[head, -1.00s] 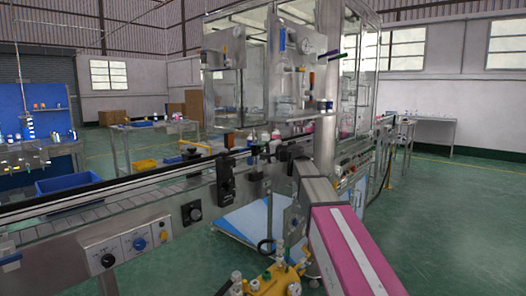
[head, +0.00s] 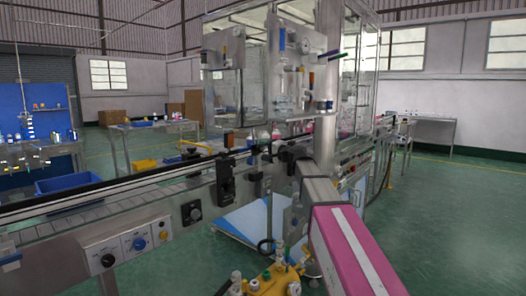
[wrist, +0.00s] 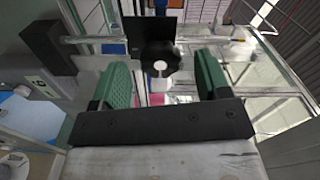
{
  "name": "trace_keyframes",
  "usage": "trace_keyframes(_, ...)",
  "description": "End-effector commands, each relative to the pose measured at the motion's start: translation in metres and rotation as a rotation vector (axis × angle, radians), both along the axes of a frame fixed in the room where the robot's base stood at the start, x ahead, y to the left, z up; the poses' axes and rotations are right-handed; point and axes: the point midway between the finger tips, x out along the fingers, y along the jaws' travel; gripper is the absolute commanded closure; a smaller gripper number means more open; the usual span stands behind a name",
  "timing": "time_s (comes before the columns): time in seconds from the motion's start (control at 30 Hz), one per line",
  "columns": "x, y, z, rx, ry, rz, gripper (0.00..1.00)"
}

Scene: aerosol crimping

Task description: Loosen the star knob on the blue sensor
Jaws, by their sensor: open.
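A black star knob (wrist: 159,62) with a pale centre shows in the wrist view, in front of a dark, flat plate (wrist: 143,30). My gripper (wrist: 162,78) has two green-padded fingers, spread wide with a gap between them. The knob appears between and beyond the fingertips; I cannot tell whether it is within their reach, and no finger visibly touches it. In the head view my gripper (head: 289,154) is small and dark beside the conveyor rail, and the knob cannot be made out. No blue on the sensor body is distinguishable in the wrist view.
The conveyor (head: 120,198) runs across the head view, with bottles near the glass-walled machine (head: 300,70). A dark box (wrist: 45,47) stands left of my fingers in the wrist view, and metal rails cross behind the knob. Open green floor (head: 455,220) lies to the right.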

Motion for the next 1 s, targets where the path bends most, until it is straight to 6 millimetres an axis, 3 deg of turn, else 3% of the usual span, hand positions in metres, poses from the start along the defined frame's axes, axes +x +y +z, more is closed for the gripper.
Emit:
trace_keyframes(0.3, -0.039, -0.047, -0.001, 0.0, 0.0, -0.002, 0.3)
trace_keyframes(0.5, -0.055, -0.068, -0.001, -0.001, 0.0, -0.001, 0.3)
trace_keyframes(1.0, -0.06, -0.076, -0.001, -0.002, 0.001, 0.001, 0.3)
